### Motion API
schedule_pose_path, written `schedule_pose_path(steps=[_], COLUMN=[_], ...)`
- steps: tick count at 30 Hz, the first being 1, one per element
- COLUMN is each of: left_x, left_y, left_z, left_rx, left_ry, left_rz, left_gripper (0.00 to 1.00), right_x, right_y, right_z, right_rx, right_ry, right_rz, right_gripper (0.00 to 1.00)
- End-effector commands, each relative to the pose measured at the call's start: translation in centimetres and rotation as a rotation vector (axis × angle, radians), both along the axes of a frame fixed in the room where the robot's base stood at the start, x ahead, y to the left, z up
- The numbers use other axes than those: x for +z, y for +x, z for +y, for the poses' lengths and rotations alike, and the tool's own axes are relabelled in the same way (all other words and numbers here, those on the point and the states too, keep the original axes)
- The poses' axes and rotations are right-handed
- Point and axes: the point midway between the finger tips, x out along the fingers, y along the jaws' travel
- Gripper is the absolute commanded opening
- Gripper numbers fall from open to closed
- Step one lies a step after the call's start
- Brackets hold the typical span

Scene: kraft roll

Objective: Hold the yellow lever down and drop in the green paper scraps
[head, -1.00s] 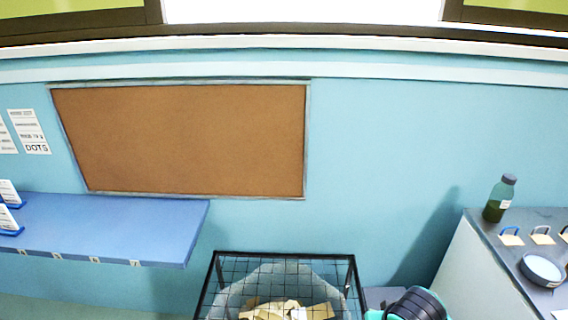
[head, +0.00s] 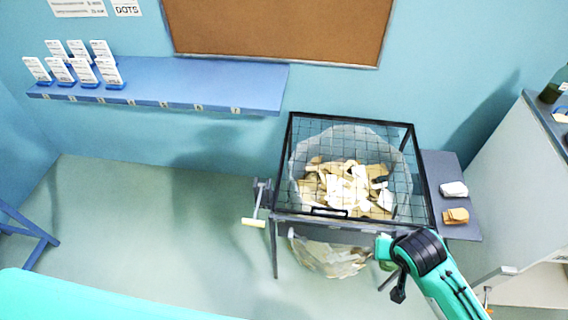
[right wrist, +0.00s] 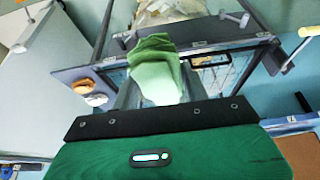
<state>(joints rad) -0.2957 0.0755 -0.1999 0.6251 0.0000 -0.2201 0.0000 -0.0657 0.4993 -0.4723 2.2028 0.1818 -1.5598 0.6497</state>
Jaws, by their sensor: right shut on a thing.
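My right gripper (right wrist: 155,88) is shut on crumpled green paper scraps (right wrist: 155,66), seen in the right wrist view. In the head view a bit of the green scraps (head: 387,266) shows beside my right arm, at the front right of the bin. The bin has a black-framed wire mesh top (head: 352,125), which looks closed. A clear bag (head: 303,160) with pale paper scraps shows through the mesh. The yellow lever (head: 254,222) sticks out at the bin's left side; its yellow end also shows in the right wrist view (right wrist: 312,30). My left gripper is out of view.
A grey side shelf (head: 436,165) right of the bin holds a white scrap bundle (head: 454,189) and an orange one (head: 456,215). A pale cabinet (head: 510,170) stands further right. A blue wall shelf (head: 190,85) with cards is at left. The floor left of the bin is clear.

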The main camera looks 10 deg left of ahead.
Motion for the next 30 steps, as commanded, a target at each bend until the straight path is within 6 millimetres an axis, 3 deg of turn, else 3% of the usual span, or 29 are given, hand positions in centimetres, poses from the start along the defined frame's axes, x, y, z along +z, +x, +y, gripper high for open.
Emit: schedule_pose_path(steps=[5, 17, 30], left_x=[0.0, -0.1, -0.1], left_y=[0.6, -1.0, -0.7], left_z=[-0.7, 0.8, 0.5], left_rx=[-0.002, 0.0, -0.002], left_ry=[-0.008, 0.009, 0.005], left_rz=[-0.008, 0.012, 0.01], left_gripper=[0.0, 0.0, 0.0], right_x=[0.0, -0.2, -5.1], right_y=[0.0, 0.3, 5.4], right_z=[0.0, -0.1, -1.6], right_rx=[0.0, -0.001, -0.003], right_ry=[0.0, 0.0, 0.001], right_rz=[0.0, 0.0, 0.002], right_gripper=[0.23, 0.23, 0.23])
